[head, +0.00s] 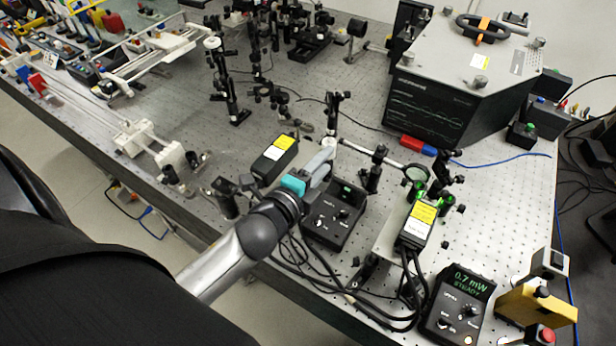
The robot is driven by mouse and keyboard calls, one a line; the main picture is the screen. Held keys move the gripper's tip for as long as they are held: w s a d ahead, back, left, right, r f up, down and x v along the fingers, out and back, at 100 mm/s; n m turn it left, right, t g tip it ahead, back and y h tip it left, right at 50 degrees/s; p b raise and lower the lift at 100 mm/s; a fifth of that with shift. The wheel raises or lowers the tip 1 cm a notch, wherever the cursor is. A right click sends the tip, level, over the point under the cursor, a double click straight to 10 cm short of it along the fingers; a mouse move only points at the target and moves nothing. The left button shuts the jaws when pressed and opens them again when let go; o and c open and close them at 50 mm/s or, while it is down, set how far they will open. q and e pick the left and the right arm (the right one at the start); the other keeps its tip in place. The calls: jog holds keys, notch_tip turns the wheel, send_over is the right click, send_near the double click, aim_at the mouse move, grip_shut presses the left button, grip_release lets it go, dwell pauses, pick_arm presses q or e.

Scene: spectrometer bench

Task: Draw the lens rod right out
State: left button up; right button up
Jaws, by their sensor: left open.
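The lens rod (391,161) is a thin pale bar that slopes slightly down to the right. A round dark-rimmed lens (416,175) is at its right end. A black post holder (372,177) stands at the rod's middle. My left gripper (328,151) reaches in from the lower left, with a teal band behind its grey fingers. It is open, and its tips are close to the rod's left end. I cannot tell whether the rod end lies between the fingers. My right gripper is not in view.
A black control box (333,218) sits just below my left gripper, and a yellow-labelled box (275,158) stands left of it. A laser head (418,222) with cables is right. A power meter (459,306) reads 0.7 mW. A large grey instrument (468,75) stands behind.

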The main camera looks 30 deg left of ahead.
pick_arm(q)
jog(key=shift+s+a+r, duration=0.1)
jog(key=shift+s+r, duration=0.1)
jog(key=shift+s, duration=0.75)
jog(key=shift+s+d+r, duration=0.1)
jog(key=shift+s+r, duration=0.05)
jog(key=shift+s, duration=0.75)
jog(key=shift+s+a+r, duration=0.1)
jog(key=shift+s+r, duration=0.1)
jog(key=shift+s, duration=0.75)
